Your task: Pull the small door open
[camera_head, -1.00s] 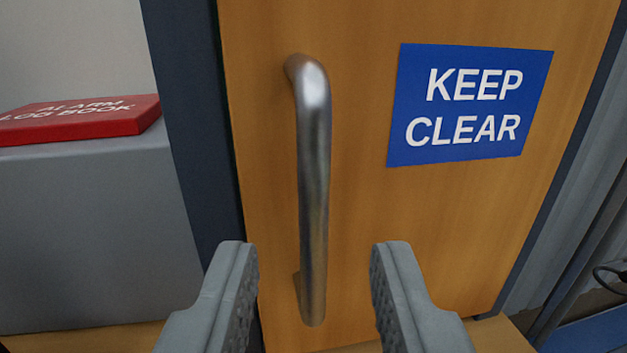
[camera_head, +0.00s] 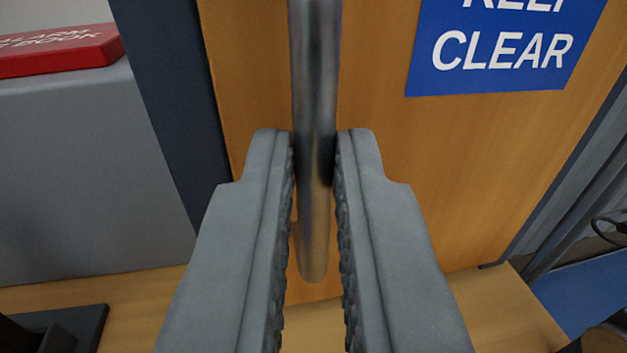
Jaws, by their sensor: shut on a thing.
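The small door (camera_head: 375,170) is an orange-brown wooden panel in a dark blue frame (camera_head: 165,110). It looks shut in its frame. Its handle (camera_head: 315,75) is an upright metal bar near the door's left edge. The top of the handle is out of view and its lower end shows between my fingers. My gripper (camera_head: 315,150) is shut on the handle, one finger on each side of the bar. A blue sign (camera_head: 500,50) reading "CLEAR" is on the door, its upper line cut off by the picture's top edge.
A red log book (camera_head: 60,48) lies on a grey box (camera_head: 90,180) left of the door. A wooden surface (camera_head: 160,300) runs below the door. A dark object (camera_head: 60,325) is at the lower left. A blue surface (camera_head: 585,300) and a dark cable (camera_head: 605,228) are at the right.

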